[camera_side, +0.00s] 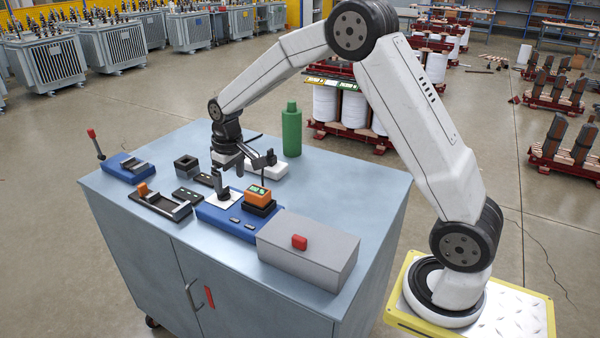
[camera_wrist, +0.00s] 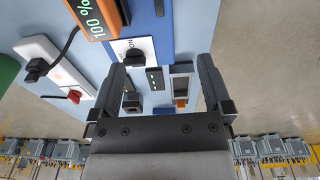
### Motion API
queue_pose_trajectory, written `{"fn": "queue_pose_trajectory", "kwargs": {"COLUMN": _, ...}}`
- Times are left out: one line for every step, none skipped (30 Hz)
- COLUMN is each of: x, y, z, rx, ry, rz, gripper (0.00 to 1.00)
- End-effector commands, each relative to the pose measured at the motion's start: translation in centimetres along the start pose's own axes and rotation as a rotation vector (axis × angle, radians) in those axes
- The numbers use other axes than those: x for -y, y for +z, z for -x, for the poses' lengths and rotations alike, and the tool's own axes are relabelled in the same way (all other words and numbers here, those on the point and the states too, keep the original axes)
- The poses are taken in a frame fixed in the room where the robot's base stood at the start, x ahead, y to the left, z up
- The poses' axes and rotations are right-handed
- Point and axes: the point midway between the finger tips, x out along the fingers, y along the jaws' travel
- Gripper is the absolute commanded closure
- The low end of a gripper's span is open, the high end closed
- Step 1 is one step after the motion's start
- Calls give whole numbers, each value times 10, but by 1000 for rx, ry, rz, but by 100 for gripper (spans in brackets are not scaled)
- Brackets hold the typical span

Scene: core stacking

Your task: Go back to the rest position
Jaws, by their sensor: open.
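My gripper (camera_side: 246,160) hangs pointing down over the workbench (camera_side: 330,180) in the side view. In the wrist view its two dark fingers (camera_wrist: 160,75) are spread wide with nothing between them. Beyond the fingers is a white plate (camera_wrist: 125,45) with a black knob marked ON. This plate (camera_side: 212,200) also shows in the side view, on a blue base (camera_side: 240,222) just in front of my gripper. The gripper appears apart from these things, but its exact height is hard to tell.
An orange meter (camera_side: 258,194) stands on the blue base. A grey box (camera_side: 300,262) with a red button is at the front right. A black fixture (camera_side: 160,205) and blue block (camera_side: 128,172) are left.

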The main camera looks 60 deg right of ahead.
Motion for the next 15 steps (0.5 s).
{"fn": "queue_pose_trajectory", "kwargs": {"x": 5, "y": 11, "z": 3, "rx": -7, "ry": 0, "rz": 1, "gripper": 0}}
{"fn": "queue_pose_trajectory", "kwargs": {"x": 8, "y": 16, "z": 3, "rx": -12, "ry": 0, "rz": 0, "gripper": 0}}
{"fn": "queue_pose_trajectory", "kwargs": {"x": 11, "y": 24, "z": 4, "rx": -17, "ry": 0, "rz": 0, "gripper": 0}}
{"fn": "queue_pose_trajectory", "kwargs": {"x": 13, "y": 30, "z": 5, "rx": -22, "ry": 0, "rz": 0, "gripper": 0}}
{"fn": "queue_pose_trajectory", "kwargs": {"x": 16, "y": 37, "z": 5, "rx": -26, "ry": 0, "rz": 0, "gripper": 0}}
{"fn": "queue_pose_trajectory", "kwargs": {"x": 19, "y": 45, "z": 6, "rx": -32, "ry": 0, "rz": -1, "gripper": 0}}
{"fn": "queue_pose_trajectory", "kwargs": {"x": 21, "y": 52, "z": 7, "rx": -36, "ry": 0, "rz": -1, "gripper": 0}}
{"fn": "queue_pose_trajectory", "kwargs": {"x": 24, "y": 58, "z": 7, "rx": -41, "ry": 0, "rz": -2, "gripper": 0}}
{"fn": "queue_pose_trajectory", "kwargs": {"x": 26, "y": 67, "z": 8, "rx": -47, "ry": 0, "rz": -2, "gripper": 0}}
{"fn": "queue_pose_trajectory", "kwargs": {"x": 28, "y": 74, "z": 8, "rx": -50, "ry": 0, "rz": -3, "gripper": 0}}
{"fn": "queue_pose_trajectory", "kwargs": {"x": 30, "y": 80, "z": 8, "rx": -56, "ry": 0, "rz": -3, "gripper": 0}}
{"fn": "queue_pose_trajectory", "kwargs": {"x": 33, "y": 90, "z": 8, "rx": -61, "ry": -1, "rz": -3, "gripper": 0}}
{"fn": "queue_pose_trajectory", "kwargs": {"x": 35, "y": 97, "z": 8, "rx": -65, "ry": -1, "rz": -4, "gripper": 0}}
{"fn": "queue_pose_trajectory", "kwargs": {"x": 37, "y": 104, "z": 8, "rx": -70, "ry": -2, "rz": -4, "gripper": 0}}
{"fn": "queue_pose_trajectory", "kwargs": {"x": 40, "y": 114, "z": 8, "rx": -75, "ry": -2, "rz": -5, "gripper": 0}}
